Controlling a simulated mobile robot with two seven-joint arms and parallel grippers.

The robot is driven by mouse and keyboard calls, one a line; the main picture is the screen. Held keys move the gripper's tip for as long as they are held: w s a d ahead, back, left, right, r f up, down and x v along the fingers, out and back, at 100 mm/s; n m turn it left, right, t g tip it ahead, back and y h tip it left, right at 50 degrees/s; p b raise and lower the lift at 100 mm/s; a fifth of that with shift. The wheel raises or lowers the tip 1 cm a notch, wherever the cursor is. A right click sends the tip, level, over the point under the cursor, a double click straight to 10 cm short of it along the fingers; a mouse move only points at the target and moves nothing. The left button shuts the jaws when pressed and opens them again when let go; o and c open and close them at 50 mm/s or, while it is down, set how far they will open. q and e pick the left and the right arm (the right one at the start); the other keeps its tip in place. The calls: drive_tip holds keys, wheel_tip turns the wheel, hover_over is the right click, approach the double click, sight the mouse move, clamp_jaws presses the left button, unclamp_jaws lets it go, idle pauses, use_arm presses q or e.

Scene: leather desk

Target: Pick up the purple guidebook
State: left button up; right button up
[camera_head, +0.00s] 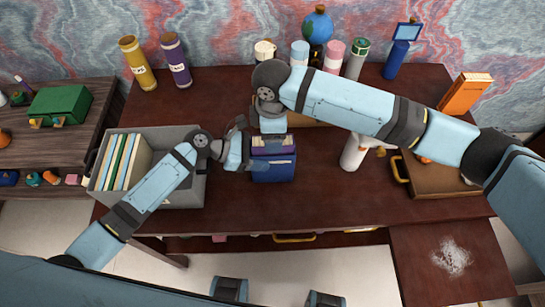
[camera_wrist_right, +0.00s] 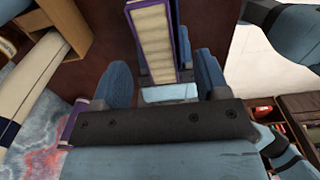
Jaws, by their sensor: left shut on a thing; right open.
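A purple-edged book with cream pages, which looks like the purple guidebook (camera_wrist_right: 152,40), stands out between the fingers of my right gripper (camera_wrist_right: 162,82) in the right wrist view. Those fingers are open and apart, one on each side of it. In the head view my right gripper (camera_head: 272,122) points down just above a purple item (camera_head: 272,148) with pale parts, at the top of a blue box (camera_head: 273,170). My left gripper (camera_head: 246,152) is shut at the left side of the box, seemingly on its edge. The exact contact is hidden.
A grey bin (camera_head: 180,196) with upright books stands at the left. Bottles and mugs line the back, with a globe (camera_head: 317,27). A white bottle (camera_head: 352,153) and a brown case (camera_head: 438,178) are at the right. The desk front is mostly clear.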

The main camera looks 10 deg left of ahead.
drive_tip(key=shift+f, duration=1.95)
clamp_jaws()
drive_tip(key=shift+w, duration=0.1)
drive_tip(key=shift+r, duration=0.15)
wheel_tip(320, 180, up, 28)
use_arm(q)
drive_tip(key=o, duration=1)
drive_tip(key=shift+o, duration=0.2)
